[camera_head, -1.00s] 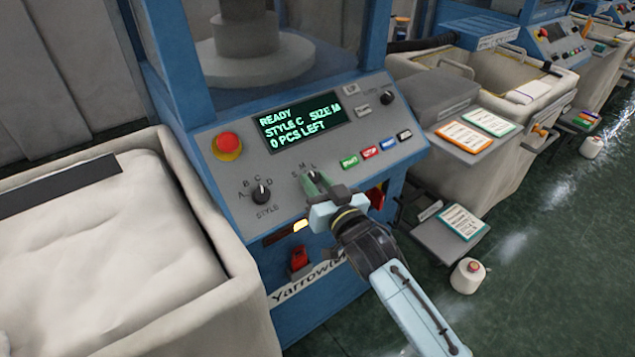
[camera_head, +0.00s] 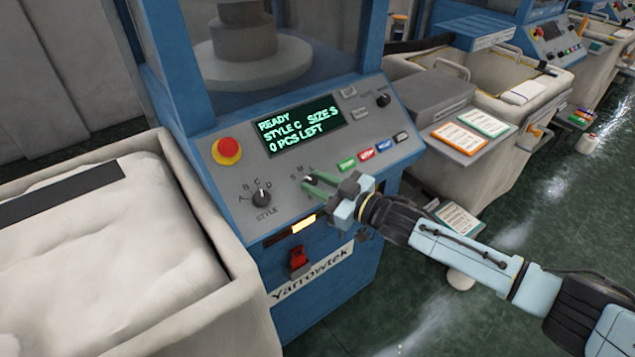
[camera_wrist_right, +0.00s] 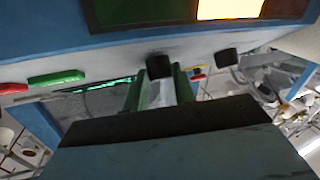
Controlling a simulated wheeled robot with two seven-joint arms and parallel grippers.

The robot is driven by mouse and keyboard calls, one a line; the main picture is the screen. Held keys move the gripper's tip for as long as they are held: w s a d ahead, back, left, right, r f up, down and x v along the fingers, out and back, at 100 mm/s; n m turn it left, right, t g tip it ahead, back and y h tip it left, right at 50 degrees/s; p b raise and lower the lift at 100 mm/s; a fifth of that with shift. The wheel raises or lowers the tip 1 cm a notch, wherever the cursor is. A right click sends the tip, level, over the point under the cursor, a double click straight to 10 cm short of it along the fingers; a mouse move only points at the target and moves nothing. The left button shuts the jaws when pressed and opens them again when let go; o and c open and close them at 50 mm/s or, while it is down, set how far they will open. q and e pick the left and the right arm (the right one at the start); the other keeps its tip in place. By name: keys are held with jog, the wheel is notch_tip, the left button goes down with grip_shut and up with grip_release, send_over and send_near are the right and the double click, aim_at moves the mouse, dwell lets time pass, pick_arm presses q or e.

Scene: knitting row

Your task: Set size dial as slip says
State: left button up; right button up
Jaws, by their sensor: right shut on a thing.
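My right gripper (camera_head: 318,184) is at the size dial on the sloping control panel (camera_head: 230,185), its green fingers over the dial's place beside the S, M, L marks. In the right wrist view a dark knob, the size dial (camera_wrist_right: 158,66), sits between the two fingers of the gripper (camera_wrist_right: 158,85), which is shut on it. In the head view the fingers mostly hide the dial. The display (camera_head: 300,125) reads READY, STYLE C, SIZE S, 0 PCS LEFT. Orange-edged (camera_head: 459,138) and green-edged (camera_head: 484,123) slips lie on the side shelf; their print is too small to read. My left gripper is out of view.
The style dial (camera_head: 262,198) is left of my gripper, with a red stop button (camera_head: 226,151) above it. Green, red, blue and black buttons (camera_head: 366,155) line the panel's right. A red switch (camera_head: 298,258) is below. A fabric-filled bin (camera_head: 225,300) stands at left.

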jog(key=shift+w+d+r+n+g+y, duration=0.1)
jog(key=shift+n+g+y, duration=0.15)
jog(key=shift+n+g, duration=0.5)
jog(key=shift+w+n+g+y, duration=0.1)
jog(key=shift+n+g+y, duration=0.15)
jog(key=shift+n+g, duration=0.45)
jog(key=shift+n, duration=0.25)
jog(key=o, duration=1)
jog(key=p+v, duration=0.1)
jog(key=v, duration=1.2)
jog(key=shift+s+d, duration=0.1)
jog(key=shift+d, duration=0.05)
